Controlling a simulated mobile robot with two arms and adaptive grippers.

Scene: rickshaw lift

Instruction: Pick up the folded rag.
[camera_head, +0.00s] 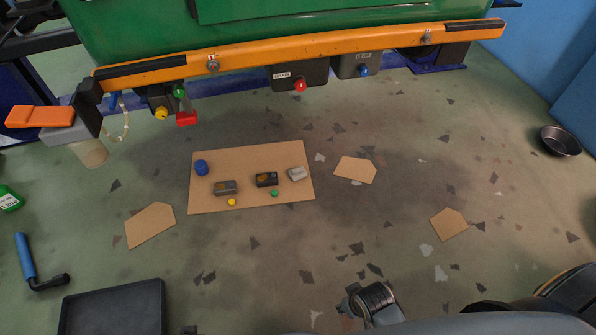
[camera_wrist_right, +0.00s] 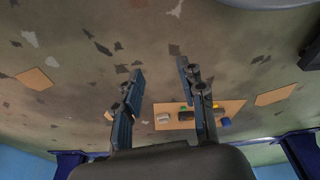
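A small pale grey piece that looks like the folded rag (camera_head: 297,173) lies at the right end of a brown cardboard sheet (camera_head: 220,203) on the floor. The rag (camera_wrist_right: 162,118) also shows in the right wrist view, between the fingers in the picture. My right gripper (camera_wrist_right: 160,67) is open and empty, its two fingers well apart. The rag appears beyond the gripper, not touching it. My left gripper is not in view.
Two dark blocks (camera_head: 266,180), a blue cap (camera_head: 201,168) and small yellow and green pieces share the cardboard. An orange bumper (camera_head: 330,45) overhangs behind it. A black tray (camera_head: 113,308) and a blue-handled crank (camera_head: 30,262) lie at left, a bowl (camera_head: 560,141) at right.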

